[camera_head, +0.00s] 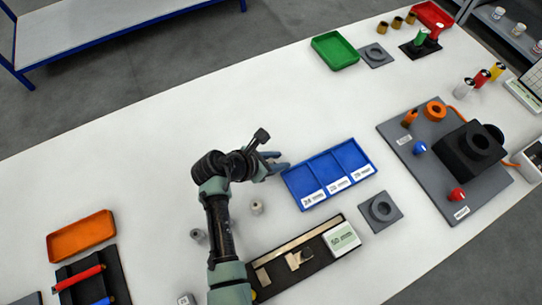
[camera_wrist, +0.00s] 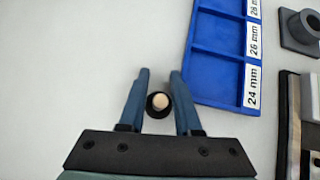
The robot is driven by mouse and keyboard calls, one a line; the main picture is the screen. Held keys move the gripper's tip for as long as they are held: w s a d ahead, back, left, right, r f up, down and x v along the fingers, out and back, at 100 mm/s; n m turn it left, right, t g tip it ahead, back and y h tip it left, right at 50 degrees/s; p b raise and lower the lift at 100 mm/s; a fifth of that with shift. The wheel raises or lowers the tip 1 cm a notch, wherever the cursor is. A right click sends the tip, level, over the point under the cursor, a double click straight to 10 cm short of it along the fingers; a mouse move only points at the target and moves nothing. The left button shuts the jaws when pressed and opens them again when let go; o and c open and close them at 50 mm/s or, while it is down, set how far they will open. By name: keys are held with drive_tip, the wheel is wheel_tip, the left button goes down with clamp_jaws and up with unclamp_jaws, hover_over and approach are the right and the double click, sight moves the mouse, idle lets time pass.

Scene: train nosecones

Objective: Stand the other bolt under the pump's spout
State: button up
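My gripper (camera_head: 279,162) is low by the back left corner of the blue tray. In the wrist view its two blue fingers (camera_wrist: 158,74) stand partly apart. A small round piece with a cream centre and a black rim (camera_wrist: 158,103) shows between them, seen end-on. It nearly fills the gap; I cannot tell whether both fingers touch it, or whether it is a bolt. A pale short cylinder (camera_head: 257,208) and a grey one (camera_head: 197,235) stand on the table near my arm. I cannot make out the pump's spout; a black device (camera_head: 466,155) sits on the grey panel at right.
The blue tray (camera_head: 327,173) has three compartments, labelled 24, 26 and 28 mm, empty as far as visible. A grey ring block (camera_head: 380,211) and a black tray (camera_head: 300,262) lie in front. An orange tray (camera_head: 81,236) is at left. The table's back middle is clear.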

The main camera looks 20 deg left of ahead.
clamp_jaws()
idle(0.3)
